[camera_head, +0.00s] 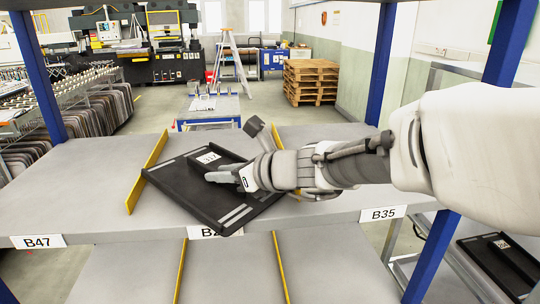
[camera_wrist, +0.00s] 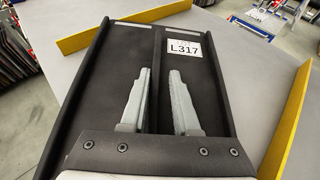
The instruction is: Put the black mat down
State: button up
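The black mat (camera_head: 230,206) is a flat dark panel with raised side edges, a middle rib and a white label. It lies askew over the grey shelf in the head view, its near corner past the front edge and partly hiding a label. In the wrist view the mat (camera_wrist: 98,75) fills the middle, its label reading L317. My gripper (camera_wrist: 159,70) has its two grey fingers on either side of the mat's middle rib, closed in on it. In the head view my gripper (camera_head: 222,177) reaches in from the right over the mat. Whether the mat's underside touches the shelf is unclear.
The grey shelf (camera_head: 75,190) has yellow dividers, one left of the mat (camera_head: 147,172) and one behind it (camera_head: 277,137). Blue posts (camera_head: 381,60) stand at the shelf's corners. Another dark panel (camera_head: 500,262) lies lower right. The shelf is clear left of the left divider.

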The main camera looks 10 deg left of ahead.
jog(key=shift+s+a+f, duration=0.15)
jog(key=shift+s+f, duration=0.15)
jog(key=shift+f, duration=0.35)
jog(key=shift+s+d+r, duration=0.2)
jog(key=shift+d, duration=0.1)
notch_tip(320, 180, up, 4)
jog(key=r, duration=0.1)
send_over(260, 206)
jog(key=shift+f, duration=0.25)
jog(key=shift+s+d+r, duration=0.15)
jog(key=shift+s+d, duration=0.2)
jog(key=shift+d, duration=0.15)
jog(key=s+d+f+n+h, duration=0.4)
jog(key=s+d+n, duration=0.3)
jog(key=n, duration=0.5)
jog(key=s+d+f+n+g+h, duration=0.1)
jog(key=s+d+f+n+h, duration=0.4)
jog(key=d+n, duration=0.7)
jog(key=s+h, duration=0.2)
jog(key=shift+d+g+h, duration=0.2)
jog(key=shift+g+h, duration=0.1)
jog(key=shift+f, duration=0.15)
